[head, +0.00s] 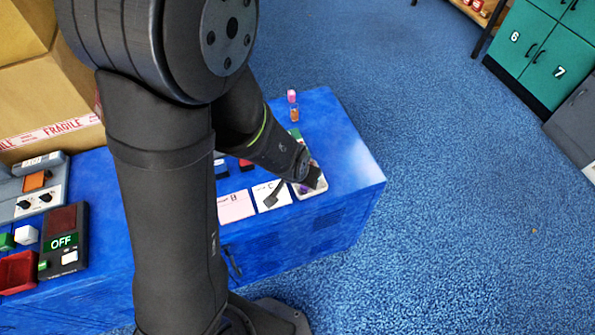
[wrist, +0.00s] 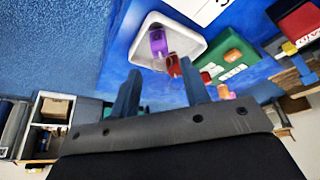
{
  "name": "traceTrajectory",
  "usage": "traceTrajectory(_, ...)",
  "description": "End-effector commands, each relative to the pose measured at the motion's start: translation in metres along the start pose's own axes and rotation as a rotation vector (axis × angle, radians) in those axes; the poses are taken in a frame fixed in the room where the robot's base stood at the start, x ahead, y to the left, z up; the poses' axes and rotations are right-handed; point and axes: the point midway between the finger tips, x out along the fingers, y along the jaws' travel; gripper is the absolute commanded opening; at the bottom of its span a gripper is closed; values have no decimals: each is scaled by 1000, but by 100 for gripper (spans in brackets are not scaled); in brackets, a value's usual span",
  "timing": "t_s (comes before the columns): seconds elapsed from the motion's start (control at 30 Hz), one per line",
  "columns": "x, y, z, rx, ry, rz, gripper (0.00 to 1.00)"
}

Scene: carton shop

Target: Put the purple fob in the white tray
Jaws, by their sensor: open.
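The white tray (wrist: 140,50) shows in the wrist view, with the purple fob (wrist: 158,42) lying inside it. In the head view the tray (head: 312,192) is near the right end of the blue cabinet top, mostly hidden by my gripper (head: 312,181); a bit of purple (head: 303,188) shows there. My gripper (wrist: 159,76) is open at the tray, its two fingers apart. The fob is beyond the fingertips in the wrist view, and nothing is seen held between them.
A dark red piece (wrist: 172,66) is at the tray's rim; I cannot tell whether it is inside. A pink-topped item (head: 292,97) stands behind.

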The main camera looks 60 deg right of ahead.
Motion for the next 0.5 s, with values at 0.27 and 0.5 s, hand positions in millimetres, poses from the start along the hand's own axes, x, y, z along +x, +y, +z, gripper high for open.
traceTrajectory(0.27,-38,0,0,0,4,-1,42)
traceTrajectory(0.5,-58,0,0,0,2,-2,42)
